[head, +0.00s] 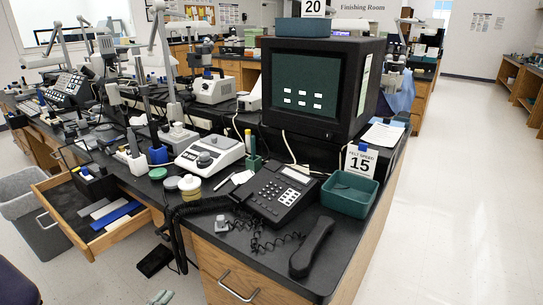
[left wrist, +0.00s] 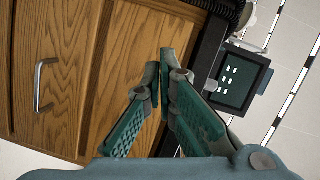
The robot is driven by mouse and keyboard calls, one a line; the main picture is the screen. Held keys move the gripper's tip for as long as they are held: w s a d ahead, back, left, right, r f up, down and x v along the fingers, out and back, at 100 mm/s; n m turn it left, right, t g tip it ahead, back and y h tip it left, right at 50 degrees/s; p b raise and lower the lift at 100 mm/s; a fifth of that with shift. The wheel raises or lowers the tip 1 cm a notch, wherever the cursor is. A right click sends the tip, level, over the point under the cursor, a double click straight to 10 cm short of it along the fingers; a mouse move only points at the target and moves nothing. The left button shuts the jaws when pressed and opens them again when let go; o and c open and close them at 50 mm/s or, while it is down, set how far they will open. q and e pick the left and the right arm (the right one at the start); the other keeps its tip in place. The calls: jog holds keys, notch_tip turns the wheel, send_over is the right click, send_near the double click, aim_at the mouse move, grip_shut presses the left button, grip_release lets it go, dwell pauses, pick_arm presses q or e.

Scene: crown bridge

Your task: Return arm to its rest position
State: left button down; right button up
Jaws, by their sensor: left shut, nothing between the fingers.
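My left gripper (head: 160,297) shows only as small grey-green fingertips at the bottom edge of the head view, low over the floor in front of the desk. In the left wrist view my left gripper (left wrist: 160,66) fills the lower middle, with green ribbed pads and fingertips together. It is shut and empty. It points toward the wooden desk front (left wrist: 100,60), and I cannot tell the exact gap. My right gripper is in neither view.
The black desktop (head: 240,234) holds a telephone (head: 277,193), a teal tray (head: 349,194), a monitor (head: 317,85) and a scale (head: 210,152). An open drawer (head: 134,224) juts out at left, beside a grey bin (head: 35,232). Floor (head: 455,210) at right is clear.

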pick_arm(q)
jog(key=s+a+f+n+g+y, duration=0.25)
jog(key=s+f+n, duration=0.2)
jog(key=f, duration=0.35)
jog(key=s+a+f+n+g+y, duration=0.25)
jog(key=a+f+n, duration=0.2)
jog(key=f, duration=0.35)
jog(key=s+d+f+n+g+y, duration=0.15)
jog(key=s+f+n+g, duration=0.35)
jog(key=s+f, duration=0.85)
jog(key=s+d+f+n+g, duration=0.2)
jog(key=s+d+f, duration=0.1)
jog(key=s, duration=0.7)
jog(key=s+d+f+n+g, duration=0.1)
jog(key=s+d+f+g, duration=0.2)
jog(key=s, duration=0.7)
jog(key=s+d+r+p, duration=0.1)
jog(key=r+p, duration=0.6)
jog(key=s+d+r+h+p, duration=0.1)
jog(key=s+d+r+p, duration=0.1)
jog(key=r+p, duration=0.5)
jog(key=shift+r, duration=0.5)
